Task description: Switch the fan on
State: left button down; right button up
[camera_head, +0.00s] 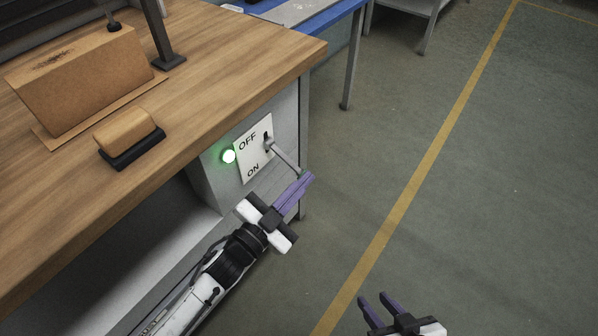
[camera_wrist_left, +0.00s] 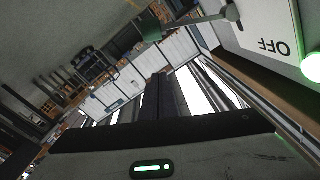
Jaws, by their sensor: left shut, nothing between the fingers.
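A white switch plate (camera_head: 254,150) is on the grey side panel under the wooden bench top, with OFF at its top and ON at its bottom. A metal lever (camera_head: 286,157) sticks out of its slot, slanting down and right. A green lamp (camera_head: 228,156) glows left of the plate. My left gripper (camera_head: 306,180) is shut and empty, its purple fingertips close to the lever's outer end; I cannot tell whether they touch. In the left wrist view the lever (camera_wrist_left: 195,22) lies above the fingers (camera_wrist_left: 160,85). My right gripper (camera_head: 376,300) is open and empty, low at the bottom. No fan shows.
The wooden bench top (camera_head: 220,75) carries a cardboard box (camera_head: 80,80) and a brown block with a black base (camera_head: 130,135). A blue table (camera_head: 325,18) stands behind. The floor right of the bench is clear, with a yellow line (camera_head: 425,165).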

pick_arm(q)
jog(key=v, duration=0.9)
jog(key=shift+f, duration=0.25)
pick_arm(e)
jog(key=shift+w+a+r, duration=0.15)
jog(key=shift+w, duration=0.2)
jog(key=shift+s, duration=0.2)
